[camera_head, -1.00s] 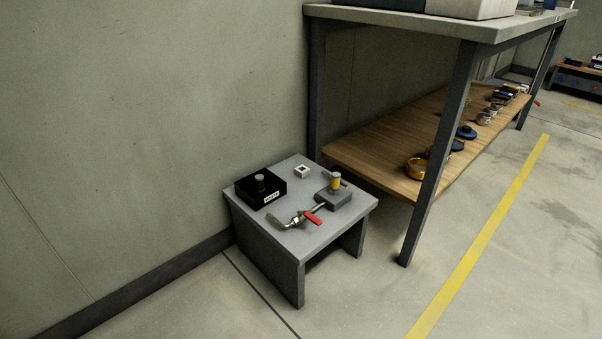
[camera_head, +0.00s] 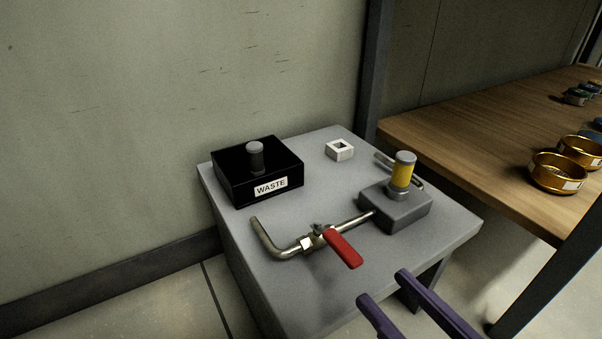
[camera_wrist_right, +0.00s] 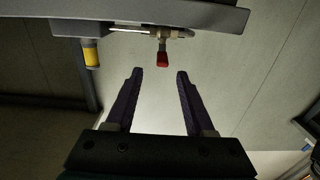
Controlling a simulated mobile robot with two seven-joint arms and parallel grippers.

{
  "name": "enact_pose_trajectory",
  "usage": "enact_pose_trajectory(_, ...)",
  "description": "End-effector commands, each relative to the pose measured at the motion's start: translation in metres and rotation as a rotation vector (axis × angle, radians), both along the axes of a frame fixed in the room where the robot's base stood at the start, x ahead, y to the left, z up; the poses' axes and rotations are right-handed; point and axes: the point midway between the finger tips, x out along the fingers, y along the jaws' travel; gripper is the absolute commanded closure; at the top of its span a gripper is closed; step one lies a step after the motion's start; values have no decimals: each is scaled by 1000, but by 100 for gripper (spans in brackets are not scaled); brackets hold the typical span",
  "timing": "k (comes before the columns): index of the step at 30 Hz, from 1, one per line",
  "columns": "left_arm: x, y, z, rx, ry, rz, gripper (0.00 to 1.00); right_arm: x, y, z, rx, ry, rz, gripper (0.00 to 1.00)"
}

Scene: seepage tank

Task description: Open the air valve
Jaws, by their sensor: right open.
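The valve (camera_head: 318,234) sits on a bent silver pipe above a small grey table. Its red lever (camera_head: 342,249) points towards the front right, crosswise to the pipe. The pipe runs into a grey block (camera_head: 395,210) with a yellow-banded cylinder (camera_head: 403,170) on top. My right gripper (camera_head: 384,287) has purple fingers and is open and empty, in front of the lever and apart from it. In the right wrist view, which is upside down, the red lever (camera_wrist_right: 162,59) lies just beyond the gap between the open fingertips (camera_wrist_right: 160,74). My left gripper is not in view.
A black box marked WASTE (camera_head: 257,171) and a small white square fitting (camera_head: 340,149) stand on the grey table (camera_head: 310,290). A wooden shelf (camera_head: 470,140) with brass-coloured pans (camera_head: 556,175) is at the right, beside dark legs. A wall stands behind.

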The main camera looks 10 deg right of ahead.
Motion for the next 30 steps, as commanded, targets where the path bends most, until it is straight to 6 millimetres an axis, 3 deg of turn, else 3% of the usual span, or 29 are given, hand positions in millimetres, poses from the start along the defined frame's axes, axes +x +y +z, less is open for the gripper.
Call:
enact_pose_trajectory(6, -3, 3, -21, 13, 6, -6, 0, 41, 14, -1, 1, -7, -1, 46)
enact_pose_trajectory(13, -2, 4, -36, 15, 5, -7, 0, 73, 26, -1, -1, -4, -1, 46)
enact_pose_trajectory(25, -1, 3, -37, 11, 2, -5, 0, 82, 29, 2, -2, -1, -2, 46)
enact_pose_trajectory(30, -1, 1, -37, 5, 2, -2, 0, 82, 29, 2, -2, -1, -2, 65)
